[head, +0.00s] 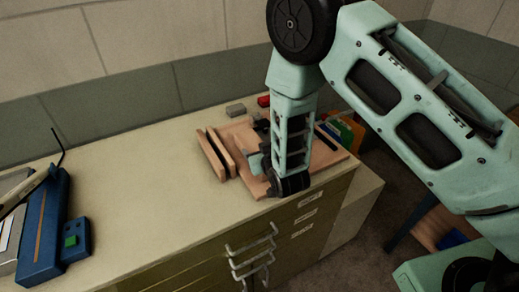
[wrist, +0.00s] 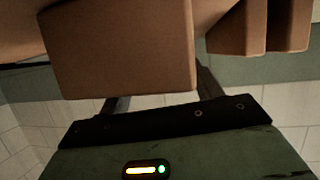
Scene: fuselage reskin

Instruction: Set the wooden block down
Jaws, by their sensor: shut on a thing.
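The wooden block (wrist: 120,50) fills the upper left of the wrist view, a plain brown piece with a flat face and square edges. My gripper (wrist: 160,95) is shut on it, with a dark finger showing at either side below the block. In the head view my arm's mint-green wrist link comes down over the wooden pieces on the cabinet top and mostly hides the gripper and the held block. I cannot tell whether the block touches the surface beneath it.
Two upright wooden slats (head: 215,155) with a dark gap stand left of a flat wooden board (head: 325,155) on the cabinet top (head: 150,205). A blue device (head: 45,225) is at far left. The middle-left top is clear.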

